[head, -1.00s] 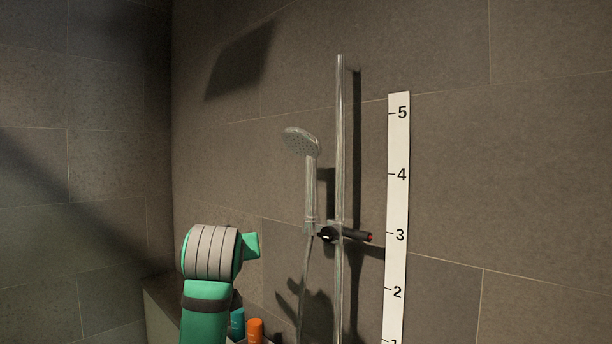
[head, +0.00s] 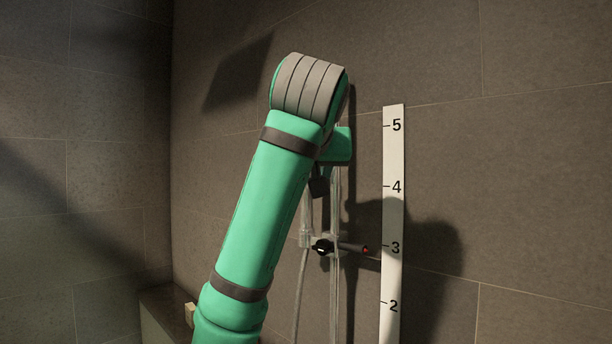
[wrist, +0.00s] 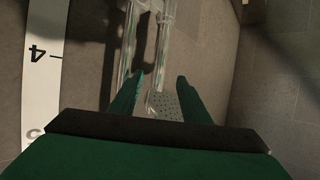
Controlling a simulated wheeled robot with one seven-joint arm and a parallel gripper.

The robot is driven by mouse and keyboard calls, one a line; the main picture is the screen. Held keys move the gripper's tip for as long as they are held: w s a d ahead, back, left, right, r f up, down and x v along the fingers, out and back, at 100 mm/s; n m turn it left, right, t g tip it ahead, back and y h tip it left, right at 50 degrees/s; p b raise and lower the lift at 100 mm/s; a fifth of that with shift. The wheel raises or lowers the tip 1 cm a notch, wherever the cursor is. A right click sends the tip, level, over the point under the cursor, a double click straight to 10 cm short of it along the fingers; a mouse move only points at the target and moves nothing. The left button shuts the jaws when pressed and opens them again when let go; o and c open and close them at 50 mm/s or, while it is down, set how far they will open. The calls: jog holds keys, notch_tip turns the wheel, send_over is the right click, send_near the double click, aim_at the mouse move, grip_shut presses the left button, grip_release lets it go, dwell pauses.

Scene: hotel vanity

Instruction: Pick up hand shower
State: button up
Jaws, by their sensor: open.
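The hand shower (wrist: 164,104) shows in the wrist view, its dotted spray face low between my fingers and its clear handle running up the picture. In the head view, my arm hides its head, and only the lower handle (head: 306,218) shows, upright in the holder (head: 323,247) on the rail. My gripper (wrist: 160,77) is open, with one green finger on each side of the handle in the wrist view. I cannot tell whether either finger touches it. In the head view, my gripper is mostly hidden behind my wrist.
The vertical metal rail (head: 335,290) stands close beside the hand shower; in the wrist view the rail (wrist: 129,45) is near my left finger. A hose (head: 299,300) hangs below the holder. A white numbered strip (head: 393,220) is on the tiled wall to the right.

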jog(key=shift+x, duration=3.85)
jog(key=shift+d+r, duration=0.1)
jog(key=shift+r, duration=0.05)
jog(key=shift+c, duration=0.6)
grip_shut()
